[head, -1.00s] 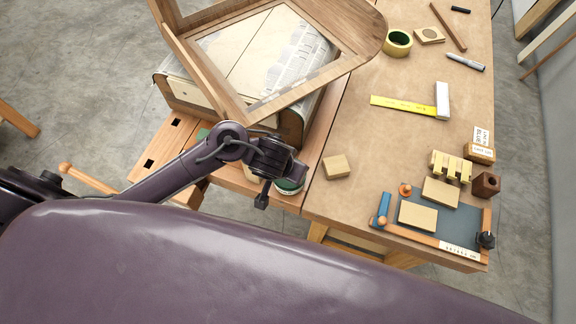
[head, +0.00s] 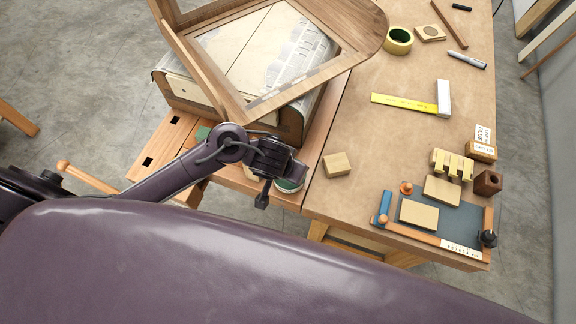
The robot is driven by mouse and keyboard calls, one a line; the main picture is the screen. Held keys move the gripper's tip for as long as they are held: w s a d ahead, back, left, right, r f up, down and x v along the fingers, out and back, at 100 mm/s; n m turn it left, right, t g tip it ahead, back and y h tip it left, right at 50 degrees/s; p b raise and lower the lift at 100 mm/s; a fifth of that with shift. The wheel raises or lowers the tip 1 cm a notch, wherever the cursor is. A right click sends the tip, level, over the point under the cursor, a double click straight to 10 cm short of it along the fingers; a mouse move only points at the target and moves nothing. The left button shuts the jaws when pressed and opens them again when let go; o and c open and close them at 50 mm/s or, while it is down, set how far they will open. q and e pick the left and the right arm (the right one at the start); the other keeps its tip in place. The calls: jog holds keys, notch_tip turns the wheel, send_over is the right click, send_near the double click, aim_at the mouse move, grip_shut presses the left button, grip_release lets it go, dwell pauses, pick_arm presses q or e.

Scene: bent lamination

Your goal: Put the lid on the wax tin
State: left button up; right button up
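My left gripper (head: 272,178) hangs over the front edge of the bench, pointing down. Its hand covers much of a small round tin with a dark green side and a pale top (head: 290,186), which I take to be the wax tin. Only the tin's right part shows beside the gripper. One dark finger shows clearly; the gap between the fingers and anything in it are hidden. I cannot make out a separate lid. My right gripper is not in view.
A wooden frame (head: 228,98) rests over a bent form (head: 180,88) behind the gripper. A wood block (head: 337,165) lies to the right on the bench (head: 375,140). A tray (head: 460,218) with blocks stands front right. A square (head: 442,98) and green tape roll (head: 398,41) lie further back.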

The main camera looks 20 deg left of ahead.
pick_arm(q)
jog(key=shift+f, duration=0.1)
dwell(0.5)
jog(key=o, duration=1.4)
notch_tip(320, 180, up, 3)
jog(key=p, duration=0.3)
jog(key=shift+p, duration=0.3)
jog(key=shift+d+r, duration=0.1)
jog(key=shift+r, duration=1)
jog(key=shift+d+r, duration=0.1)
jog(key=shift+r, duration=1.3)
